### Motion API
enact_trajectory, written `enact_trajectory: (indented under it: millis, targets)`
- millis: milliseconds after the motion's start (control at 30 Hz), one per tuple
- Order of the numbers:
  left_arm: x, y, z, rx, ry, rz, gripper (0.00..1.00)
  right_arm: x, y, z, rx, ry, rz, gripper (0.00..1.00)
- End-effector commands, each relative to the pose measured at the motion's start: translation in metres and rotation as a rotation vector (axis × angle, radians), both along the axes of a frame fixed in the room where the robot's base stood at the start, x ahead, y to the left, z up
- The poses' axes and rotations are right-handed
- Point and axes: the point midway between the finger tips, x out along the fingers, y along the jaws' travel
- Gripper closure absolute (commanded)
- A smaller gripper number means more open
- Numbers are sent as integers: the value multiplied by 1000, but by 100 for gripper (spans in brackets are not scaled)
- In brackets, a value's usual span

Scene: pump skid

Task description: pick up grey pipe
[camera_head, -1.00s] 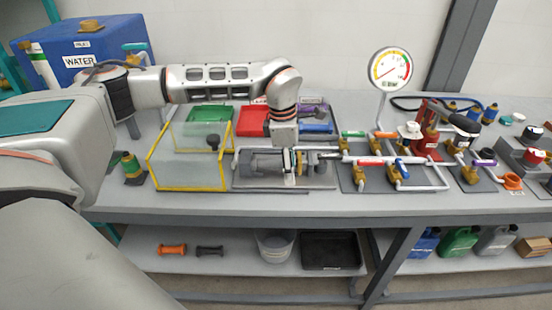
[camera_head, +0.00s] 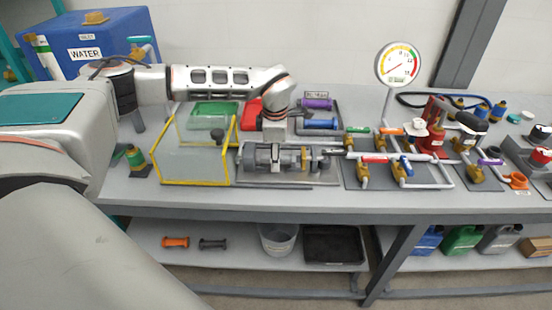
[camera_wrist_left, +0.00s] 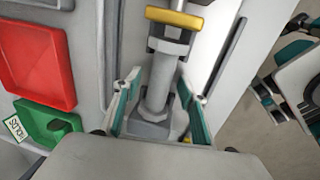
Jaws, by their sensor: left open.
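A grey flanged cylinder (camera_wrist_left: 157,85), which looks like a grey pipe, lies on the pump skid between my left gripper's two teal-lined fingers. My left gripper (camera_wrist_left: 160,103) is open around it, and I cannot tell whether either finger touches it. In the head view my left gripper (camera_head: 277,157) points down over the skid's grey machinery (camera_head: 262,156), covering part of it. A dark grey spool-shaped pipe (camera_head: 212,244) also lies on the lower shelf beside an orange one.
A yellow-framed clear guard (camera_head: 195,168) stands just left of the skid. Behind are a green tray (camera_head: 213,108), a red tray (camera_wrist_left: 42,62) and purple and blue pipes (camera_head: 318,104). Valves, piping and a gauge (camera_head: 398,65) stand to the right.

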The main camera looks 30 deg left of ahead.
Motion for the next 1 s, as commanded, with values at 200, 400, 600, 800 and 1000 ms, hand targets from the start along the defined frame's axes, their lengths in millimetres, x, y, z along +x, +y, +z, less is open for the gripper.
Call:
enact_trajectory:
  millis: [200,400,600,800,1000]
  targets:
    - [0,0,0,0,-1,0,58,0,0,0,0,0,0,80]
    - [0,0,0,0,-1,0,100,0,0,0,0,0,0,80]
    - [1,-1,1,-1,-3,0,100,0,0,0,0,-1,-1,80]
    - [1,0,5,-1,-3,1,100,0,0,0,0,-1,-1,80]
    - [2,0,24,-1,-6,0,100,0,0,1,0,-1,-1,80]
